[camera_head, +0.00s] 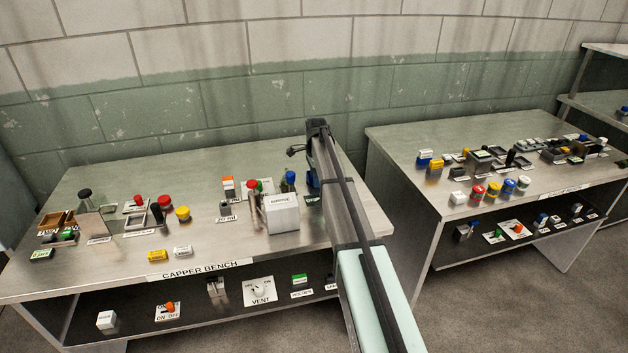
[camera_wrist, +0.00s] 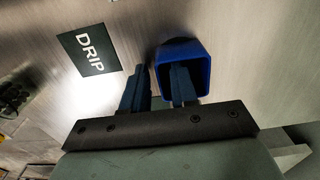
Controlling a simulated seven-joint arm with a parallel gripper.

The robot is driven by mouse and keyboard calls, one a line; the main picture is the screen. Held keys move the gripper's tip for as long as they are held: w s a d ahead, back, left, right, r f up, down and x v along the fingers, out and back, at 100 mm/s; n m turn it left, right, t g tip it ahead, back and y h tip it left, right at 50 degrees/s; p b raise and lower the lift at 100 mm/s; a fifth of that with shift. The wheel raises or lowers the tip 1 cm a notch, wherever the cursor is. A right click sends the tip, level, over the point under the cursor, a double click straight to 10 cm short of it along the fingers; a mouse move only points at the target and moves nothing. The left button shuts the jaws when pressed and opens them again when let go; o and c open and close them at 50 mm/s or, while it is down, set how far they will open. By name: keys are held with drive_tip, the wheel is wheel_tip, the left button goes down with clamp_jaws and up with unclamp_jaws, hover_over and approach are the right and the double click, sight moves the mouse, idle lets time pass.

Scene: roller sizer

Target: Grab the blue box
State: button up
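The blue box (camera_wrist: 205,70) is an open-topped, hollow blue box on the metal bench surface, beside a dark DRIP label (camera_wrist: 88,52) in the wrist view. In the head view part of the blue box (camera_head: 312,179) shows at the left edge of my arm. My gripper (camera_wrist: 160,85) is at the box with its two dark fingers apart. The right finger overlaps the box's opening and seems to be inside it. The left finger is outside, beside the left wall. I cannot tell whether either finger touches the wall. In the head view my gripper is hidden.
A blue-topped knob (camera_head: 290,177) and a white box (camera_head: 282,214) stand left of the blue box on the capper bench (camera_head: 120,276). Red and yellow buttons and trays stand further left. A second bench (camera_head: 400,150) with several items is to the right.

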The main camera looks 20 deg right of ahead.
clamp_jaws()
drive_tip(key=shift+r, duration=0.1)
